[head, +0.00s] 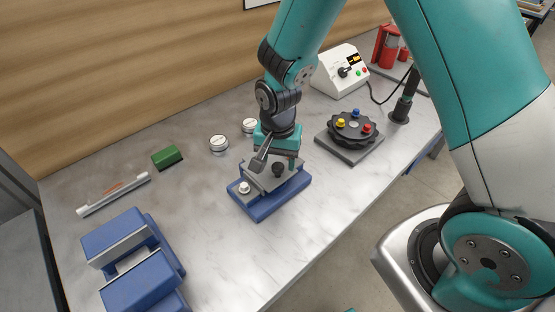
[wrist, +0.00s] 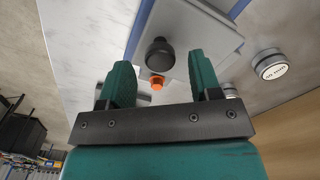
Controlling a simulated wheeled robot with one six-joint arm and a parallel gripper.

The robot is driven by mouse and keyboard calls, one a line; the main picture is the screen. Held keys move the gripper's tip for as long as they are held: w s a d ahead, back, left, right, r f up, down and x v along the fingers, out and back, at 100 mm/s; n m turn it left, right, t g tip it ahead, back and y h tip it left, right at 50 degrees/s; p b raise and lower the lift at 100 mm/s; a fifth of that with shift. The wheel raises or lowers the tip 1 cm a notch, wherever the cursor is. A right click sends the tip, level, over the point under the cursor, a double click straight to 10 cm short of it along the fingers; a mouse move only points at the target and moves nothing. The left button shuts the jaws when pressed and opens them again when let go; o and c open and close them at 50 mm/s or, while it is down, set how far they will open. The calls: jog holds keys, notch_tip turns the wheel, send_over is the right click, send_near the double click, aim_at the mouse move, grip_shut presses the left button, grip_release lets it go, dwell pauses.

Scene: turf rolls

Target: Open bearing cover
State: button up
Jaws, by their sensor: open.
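A blue block (head: 262,211) stands on the table with a grey cover plate (head: 259,180) lying on top. A black round knob (head: 279,169) stands on the plate; the wrist view also shows the knob (wrist: 160,54). A small orange button or pin (wrist: 156,83) is beside the knob in the wrist view. My gripper (head: 277,156) is over the block, close to the knob. In the wrist view my gripper (wrist: 160,72) has its two teal fingers apart with nothing held; the knob appears ahead, between their tips. Contact with the knob cannot be told.
A white-topped peg (head: 244,187) is at the block's left end. A black dial with coloured knobs (head: 354,126) stands to the right, a white control box (head: 341,70) behind. Two round white-topped pieces (head: 219,143), a green block (head: 167,157) and a blue stand (head: 140,284) lie left.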

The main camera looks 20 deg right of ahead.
jog(key=shift+f, duration=0.8)
